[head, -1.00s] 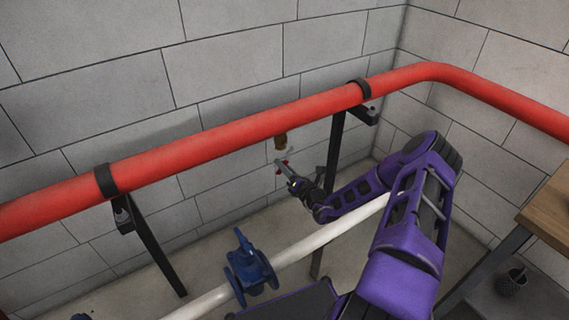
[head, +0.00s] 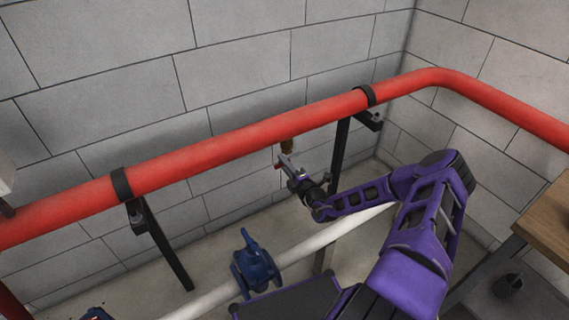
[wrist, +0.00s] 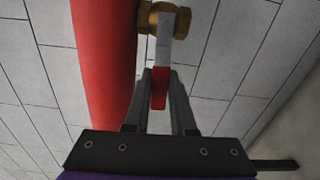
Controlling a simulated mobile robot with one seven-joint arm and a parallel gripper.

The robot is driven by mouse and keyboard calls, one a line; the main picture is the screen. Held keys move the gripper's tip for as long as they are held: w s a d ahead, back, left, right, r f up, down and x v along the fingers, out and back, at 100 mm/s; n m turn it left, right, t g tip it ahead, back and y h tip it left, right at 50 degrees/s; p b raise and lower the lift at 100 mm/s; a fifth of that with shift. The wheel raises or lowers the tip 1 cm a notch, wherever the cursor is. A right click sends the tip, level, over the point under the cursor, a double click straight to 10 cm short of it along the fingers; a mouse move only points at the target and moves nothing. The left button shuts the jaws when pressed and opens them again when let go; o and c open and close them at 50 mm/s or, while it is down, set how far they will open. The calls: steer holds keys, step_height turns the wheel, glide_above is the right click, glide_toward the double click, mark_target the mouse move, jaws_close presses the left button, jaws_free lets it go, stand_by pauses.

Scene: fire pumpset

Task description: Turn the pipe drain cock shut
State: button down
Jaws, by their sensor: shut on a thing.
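The pipe drain cock is a brass valve under the red pipe. In the wrist view its brass body (wrist: 165,18) is at the top, and its lever handle (wrist: 164,50) is grey with a red end (wrist: 159,88) that points toward my gripper. My gripper (wrist: 159,80) is shut on the red end, with one finger on each side. In the head view the brass body (head: 287,146) is small below the pipe, and my gripper (head: 283,162) is just under it, partly hiding the handle.
The red pipe (head: 240,145) runs along the block wall, held by black brackets (head: 160,245). Below it is a white pipe (head: 305,246) with a blue valve (head: 254,265). A wooden table (head: 548,222) stands at the right.

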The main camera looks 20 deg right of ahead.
steer(key=shift+r+m, duration=0.15)
steer(key=shift+m, duration=0.25)
steer(key=c, duration=0.7)
jaws_free()
steer(key=shift+c, duration=0.2)
steer(key=s+d, duration=0.3)
steer(key=s, duration=1.4)
steer(key=shift+d+p, duration=0.15)
steer(key=shift+p, duration=0.15)
steer(key=shift+s, duration=0.1)
